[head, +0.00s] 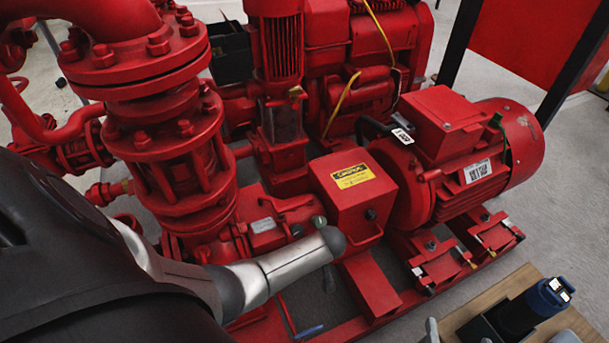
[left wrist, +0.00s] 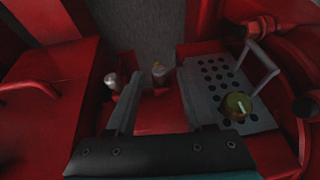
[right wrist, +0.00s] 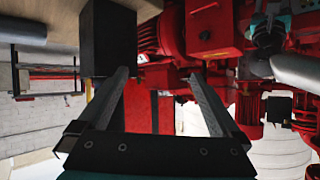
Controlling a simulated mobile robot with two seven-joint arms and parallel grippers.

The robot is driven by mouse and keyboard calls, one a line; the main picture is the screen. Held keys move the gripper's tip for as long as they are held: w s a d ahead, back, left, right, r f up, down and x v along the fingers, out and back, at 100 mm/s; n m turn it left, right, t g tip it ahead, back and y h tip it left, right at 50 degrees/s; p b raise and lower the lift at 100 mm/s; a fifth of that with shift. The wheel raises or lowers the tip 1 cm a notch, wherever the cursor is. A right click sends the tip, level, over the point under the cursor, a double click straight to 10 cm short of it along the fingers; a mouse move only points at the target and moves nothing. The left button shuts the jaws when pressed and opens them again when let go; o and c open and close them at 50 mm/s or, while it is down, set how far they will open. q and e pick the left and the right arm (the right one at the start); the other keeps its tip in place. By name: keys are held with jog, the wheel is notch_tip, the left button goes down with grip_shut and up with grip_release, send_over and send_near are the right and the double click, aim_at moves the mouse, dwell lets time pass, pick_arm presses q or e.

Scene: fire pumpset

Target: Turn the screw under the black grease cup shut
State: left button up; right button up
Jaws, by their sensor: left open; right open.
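In the left wrist view two small fittings stand on the red housing: a pale grey one (left wrist: 110,81) beside the left finger and one with an orange-brown top (left wrist: 158,73) between the fingertips. I cannot tell which belongs to the black grease cup, and its screw is not clear. My left gripper (left wrist: 159,76) is open, with nothing seen gripped. In the head view a small dark grey-green cap (head: 319,221) shows just above my left arm, which hides the area below. My right gripper (right wrist: 160,76) is open and empty, away from these fittings.
A brass-coloured knob (left wrist: 238,106) sits by a grey perforated plate (left wrist: 214,78). The red guard box (head: 352,190) and motor (head: 480,165) are to the right. A wooden table (head: 583,326) carries a black box near my right gripper, which also shows in the right wrist view (right wrist: 108,40).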

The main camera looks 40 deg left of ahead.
pick_arm(q)
grip_shut()
dwell(0.3)
jog(key=shift+w+d+f+m+g+y+b, duration=0.1)
jog(key=shift+w+m+g+y+b, duration=0.15)
jog(key=shift+g+y+b, duration=0.4)
jog(key=shift+w+d+f+m+g+y+b, duration=0.15)
jog(key=shift+m+g+y+b, duration=0.15)
jog(key=shift+g+b, duration=0.6)
pick_arm(e)
jog(key=shift+s+a+r+m+t+y, duration=0.25)
jog(key=shift+a+r+t+y, duration=0.4)
jog(key=shift+t, duration=0.55)
jog(key=shift+s+a+r+m+t+y, duration=0.15)
jog(key=shift+s+a+r+t+y, duration=0.15)
jog(key=shift+a+r+t, duration=0.6)
pick_arm(q)
jog(key=shift+g, duration=0.25)
pick_arm(e)
jog(key=shift+f+t, duration=0.15)
jog(key=shift+t, duration=0.15)
pick_arm(q)
jog(key=shift+r, duration=0.1)
